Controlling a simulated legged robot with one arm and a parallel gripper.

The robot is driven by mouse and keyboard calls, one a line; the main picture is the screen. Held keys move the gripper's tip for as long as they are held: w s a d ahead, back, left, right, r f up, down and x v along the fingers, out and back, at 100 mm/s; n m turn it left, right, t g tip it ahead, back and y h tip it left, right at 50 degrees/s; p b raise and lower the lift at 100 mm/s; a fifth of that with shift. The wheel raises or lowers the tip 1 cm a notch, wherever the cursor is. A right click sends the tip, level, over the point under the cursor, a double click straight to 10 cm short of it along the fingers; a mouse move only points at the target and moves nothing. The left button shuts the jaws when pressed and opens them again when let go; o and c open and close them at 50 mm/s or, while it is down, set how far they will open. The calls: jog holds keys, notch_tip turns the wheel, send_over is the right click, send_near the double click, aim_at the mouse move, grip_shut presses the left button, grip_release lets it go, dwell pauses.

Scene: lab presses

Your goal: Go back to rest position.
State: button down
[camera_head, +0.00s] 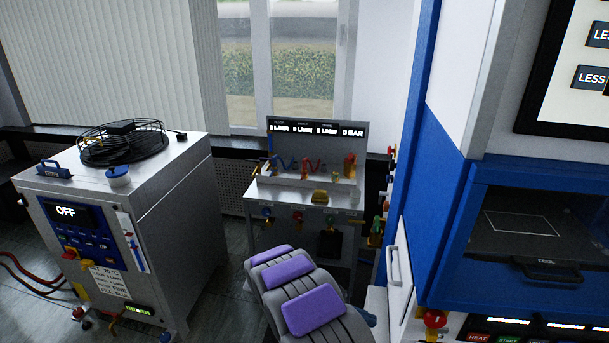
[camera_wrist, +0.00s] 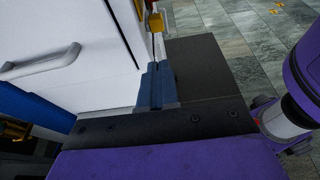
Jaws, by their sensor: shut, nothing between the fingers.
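My gripper (camera_wrist: 158,68) shows in the wrist view as two blue-grey fingers pressed together beyond a black plate. It is shut and nothing is held between the fingers. A white cabinet front with a grey handle (camera_wrist: 45,66) is to the left of the fingers. A small yellow and red fitting (camera_wrist: 156,22) shows just past the fingertips; I cannot tell how far off it is. Purple parts of my own body show in both views.
A small bench with gauges and valves (camera_head: 316,150) stands ahead. A blue-and-white press (camera_head: 450,220) fills the right. Tiled floor (camera_wrist: 245,45) is clear in the wrist view.

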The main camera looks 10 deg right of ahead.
jog(key=s+d+r+m+g+y, duration=0.1)
jog(key=s+r+m+y, duration=0.7)
jog(key=s+r, duration=0.8)
jog(key=s+a+r+m+t+y, duration=0.1)
jog(key=s+a+m+t+y, duration=0.2)
jog(key=s, duration=1.4)
jog(key=a+m+y, duration=0.2)
jog(key=a+m, duration=0.1)
jog(key=a, duration=0.1)
jog(key=shift+s+a+r+m+y, duration=0.2)
jog(key=shift+s+a+m+y, duration=0.1)
jog(key=shift+s+a+y, duration=0.1)
jog(key=shift+w+d, duration=0.1)
jog(key=shift+d, duration=0.05)
